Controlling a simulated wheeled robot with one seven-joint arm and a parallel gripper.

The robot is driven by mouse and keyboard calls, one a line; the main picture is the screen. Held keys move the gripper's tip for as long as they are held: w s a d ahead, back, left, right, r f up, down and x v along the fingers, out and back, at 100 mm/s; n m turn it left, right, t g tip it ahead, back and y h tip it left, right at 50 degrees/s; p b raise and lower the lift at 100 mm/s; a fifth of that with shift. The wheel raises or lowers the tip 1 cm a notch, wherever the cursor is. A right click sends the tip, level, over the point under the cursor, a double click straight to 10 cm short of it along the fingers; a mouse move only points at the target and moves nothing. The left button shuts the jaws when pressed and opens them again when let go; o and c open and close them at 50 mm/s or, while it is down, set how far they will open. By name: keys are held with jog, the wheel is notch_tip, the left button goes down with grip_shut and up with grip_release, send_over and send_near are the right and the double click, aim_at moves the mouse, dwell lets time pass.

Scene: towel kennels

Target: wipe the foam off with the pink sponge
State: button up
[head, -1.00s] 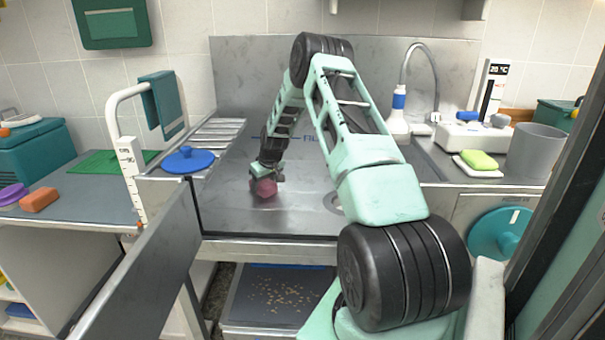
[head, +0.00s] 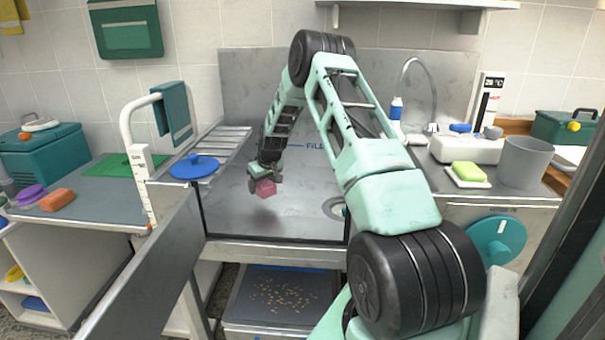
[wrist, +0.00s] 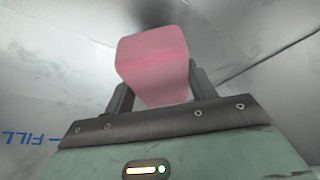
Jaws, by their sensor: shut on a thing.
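The pink sponge (head: 266,188) is a small block held in my gripper (head: 262,177) over the steel tub (head: 305,215). In the wrist view the sponge (wrist: 153,62) sits between the two dark fingers, which are shut on it. In the head view it appears a little above the tub floor, with a soft dark shadow below it. I see no foam on the visible floor of the tub; my arm hides part of the right side.
A blue lid (head: 195,167) lies on the ledge left of the tub. An open metal door (head: 150,270) stands at front left. A green sponge (head: 469,172) and a grey cup (head: 524,162) are on the right counter. A tap (head: 428,95) rises behind.

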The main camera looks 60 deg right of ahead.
jog(key=shift+r+p, duration=0.9)
jog(key=shift+r, duration=0.8)
